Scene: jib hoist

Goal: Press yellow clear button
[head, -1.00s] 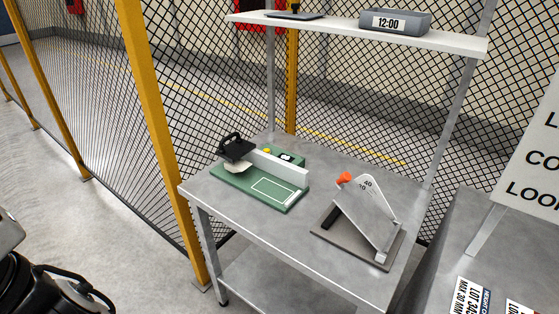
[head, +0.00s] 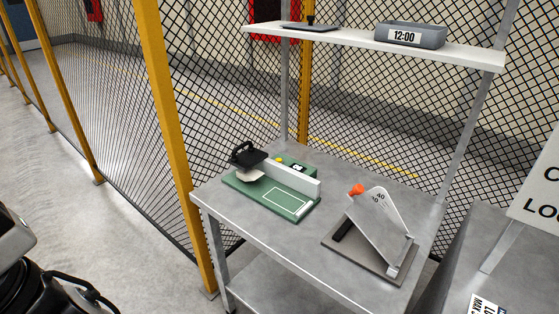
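A small yellow button (head: 279,160) shows on the green box at the back of a green device (head: 262,190) on the metal table. A small display (head: 297,167) sits to the right of the button on the same box. A white upright plate (head: 290,176) stands in front of the box and hides its lower part. A black handled block (head: 246,156) is at the device's left end, left of the button. My gripper is not visible; only dark parts of my own body show at the lower left, well away from the table.
A grey stand with a tilted plate and orange knob (head: 356,190) is at the right of the metal table (head: 268,237). A shelf (head: 350,42) above holds a clock box (head: 410,34). A yellow post (head: 163,110) and mesh fence stand left and behind. Open floor (head: 80,220) lies left.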

